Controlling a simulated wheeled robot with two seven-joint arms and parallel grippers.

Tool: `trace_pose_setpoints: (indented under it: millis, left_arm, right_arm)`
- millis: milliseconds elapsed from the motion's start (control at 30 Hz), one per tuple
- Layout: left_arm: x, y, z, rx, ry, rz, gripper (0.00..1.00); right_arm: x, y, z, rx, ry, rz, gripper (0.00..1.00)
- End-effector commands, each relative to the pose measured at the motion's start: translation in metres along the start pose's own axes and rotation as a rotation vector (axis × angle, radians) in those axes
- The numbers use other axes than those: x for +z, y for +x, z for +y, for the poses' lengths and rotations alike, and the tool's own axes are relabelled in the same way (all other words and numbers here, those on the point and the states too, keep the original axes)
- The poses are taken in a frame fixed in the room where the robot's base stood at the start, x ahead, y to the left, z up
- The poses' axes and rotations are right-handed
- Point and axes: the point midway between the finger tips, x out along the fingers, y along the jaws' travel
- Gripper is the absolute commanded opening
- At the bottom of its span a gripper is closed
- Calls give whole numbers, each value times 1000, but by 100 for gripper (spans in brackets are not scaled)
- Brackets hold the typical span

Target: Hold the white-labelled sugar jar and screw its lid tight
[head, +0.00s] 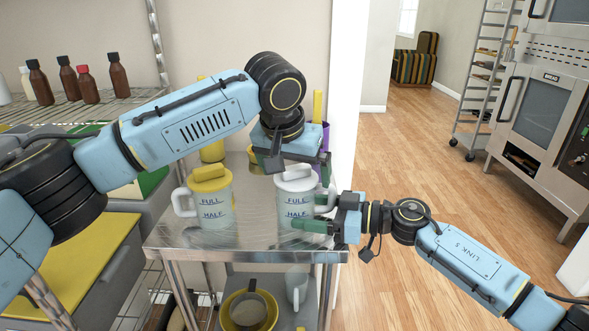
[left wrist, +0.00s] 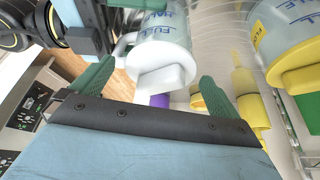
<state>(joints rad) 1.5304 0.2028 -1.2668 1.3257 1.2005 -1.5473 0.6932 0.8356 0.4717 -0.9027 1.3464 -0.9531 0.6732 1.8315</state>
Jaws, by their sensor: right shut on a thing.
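The sugar jar (head: 296,205) is a clear jar with FULL and HALF marks, upright on the steel table. Its white lid (head: 296,178) sits on top; I cannot tell how tight it is. My right gripper (head: 314,213) is shut on the jar from the right side. My left gripper (head: 297,163) is open, just above and behind the lid. In the left wrist view the white lid (left wrist: 160,72) shows between the spread green fingers of the left gripper (left wrist: 156,75), with gaps on both sides. The left gripper holds nothing.
A similar jar with a yellow lid (head: 210,205) stands to the left on the steel table (head: 255,238). Yellow and purple items stand behind, partly hidden. Bowls sit on the shelf below. Brown bottles (head: 90,84) stand on a rack at the left. The floor at the right is clear.

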Motion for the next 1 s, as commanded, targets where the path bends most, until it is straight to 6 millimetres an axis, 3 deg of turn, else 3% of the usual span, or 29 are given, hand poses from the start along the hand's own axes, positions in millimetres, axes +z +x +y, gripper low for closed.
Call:
trace_pose_setpoints:
  millis: [233,533,867,1000]
  left_arm:
    - [0,-5,0,0,-2,1,100]
    - [0,-29,0,-1,-2,1,100]
    - [0,-31,0,-2,-2,0,100]
    - [-1,-42,0,-1,-1,2,100]
  right_arm:
    - [0,0,0,0,0,1,33]
    - [0,0,0,0,0,1,33]
    - [0,0,0,0,0,1,33]
    - [0,0,0,0,0,1,33]
